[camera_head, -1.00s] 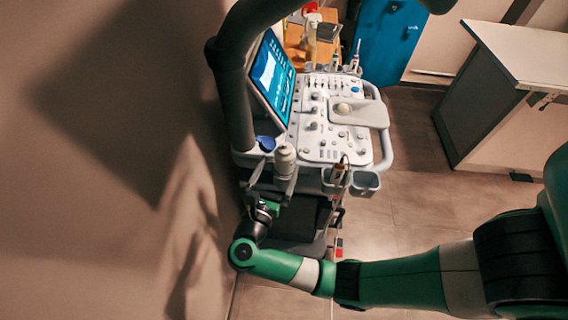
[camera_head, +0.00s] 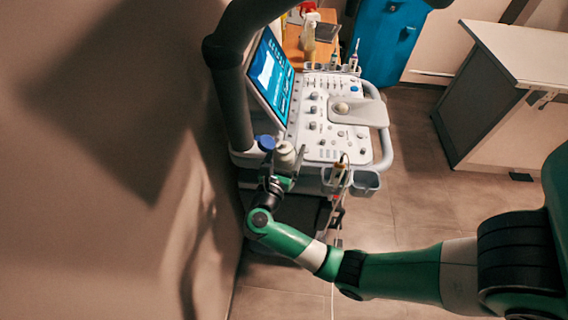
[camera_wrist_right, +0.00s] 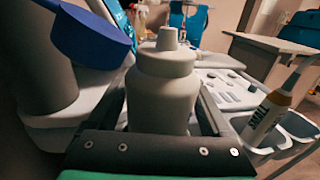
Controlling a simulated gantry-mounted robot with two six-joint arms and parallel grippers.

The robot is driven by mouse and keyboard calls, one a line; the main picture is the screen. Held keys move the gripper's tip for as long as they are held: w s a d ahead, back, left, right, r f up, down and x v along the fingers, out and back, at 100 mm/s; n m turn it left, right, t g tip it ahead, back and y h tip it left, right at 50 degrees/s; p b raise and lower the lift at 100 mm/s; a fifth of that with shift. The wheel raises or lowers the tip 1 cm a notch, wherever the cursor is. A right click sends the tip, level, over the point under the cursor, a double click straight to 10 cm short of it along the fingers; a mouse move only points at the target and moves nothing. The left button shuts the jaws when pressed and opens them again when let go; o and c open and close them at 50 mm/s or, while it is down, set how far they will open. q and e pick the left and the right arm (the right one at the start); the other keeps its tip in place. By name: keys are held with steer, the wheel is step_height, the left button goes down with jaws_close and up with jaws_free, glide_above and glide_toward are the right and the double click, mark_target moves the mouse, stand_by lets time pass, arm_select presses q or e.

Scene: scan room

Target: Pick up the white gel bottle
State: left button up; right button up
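The white gel bottle (camera_head: 285,153), with a pale narrow nozzle, stands upright at the near left corner of the ultrasound machine. It fills the middle of the right wrist view (camera_wrist_right: 162,90). My right gripper (camera_head: 284,176) is at the near side of the bottle. In the right wrist view its two dark fingers (camera_wrist_right: 160,105) lie on either side of the bottle, with a narrow gap visible on the left. The bottle's base is hidden behind the gripper. My left gripper is not in view.
A probe (camera_wrist_right: 268,115) sits in a holder to the right. The monitor (camera_head: 272,78) and control panel (camera_head: 335,115) are just beyond. The wall is close on the left.

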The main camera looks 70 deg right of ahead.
jaws_close()
steer(key=shift+r, duration=0.1)
step_height(320, 180, up, 10)
steer(key=p, duration=0.4)
steer(key=shift+c, duration=1.6)
jaws_free()
steer(key=shift+c, duration=0.9)
